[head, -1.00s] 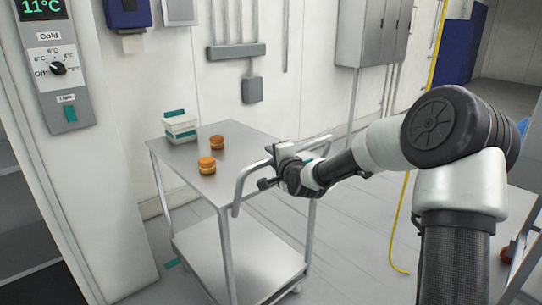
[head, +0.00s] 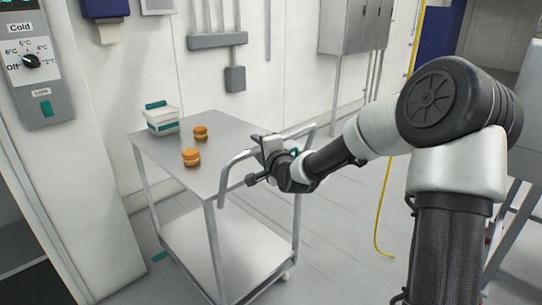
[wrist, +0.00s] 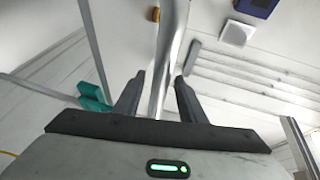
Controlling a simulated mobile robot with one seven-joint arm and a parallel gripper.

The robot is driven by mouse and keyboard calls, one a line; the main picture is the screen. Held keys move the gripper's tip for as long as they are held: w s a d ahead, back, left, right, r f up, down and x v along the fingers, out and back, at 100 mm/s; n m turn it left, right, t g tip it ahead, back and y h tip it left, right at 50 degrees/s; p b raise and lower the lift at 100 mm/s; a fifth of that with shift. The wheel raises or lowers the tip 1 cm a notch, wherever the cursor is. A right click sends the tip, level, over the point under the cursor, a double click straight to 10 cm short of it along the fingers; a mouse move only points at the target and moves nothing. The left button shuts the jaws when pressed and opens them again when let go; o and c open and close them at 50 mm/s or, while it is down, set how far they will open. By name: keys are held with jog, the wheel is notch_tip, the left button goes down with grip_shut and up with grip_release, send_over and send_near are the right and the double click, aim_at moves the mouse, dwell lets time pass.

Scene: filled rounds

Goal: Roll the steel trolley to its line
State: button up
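The steel trolley (head: 212,170) stands in the middle of the head view, with a flat top, a lower shelf (head: 235,250) and a bent handle (head: 226,172) on its right side. My gripper (head: 268,160) is at this handle. In the wrist view my gripper's two dark fingers (wrist: 160,82) stand close on either side of the metal handle bar (wrist: 168,60), so it looks shut on it; exact contact is hard to see. A short teal strip (head: 160,256) shows on the floor by the trolley's left side; whether it belongs to the line is unclear.
A wall panel with a dial (head: 32,62) stands close at left. Floor right of the trolley is clear up to a yellow hose (head: 380,225).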

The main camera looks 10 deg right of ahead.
jog(key=p+v, duration=0.3)
jog(key=v, duration=1)
jog(key=shift+s+r, duration=0.2)
jog(key=shift+s, duration=0.1)
jog(key=shift+d, duration=0.1)
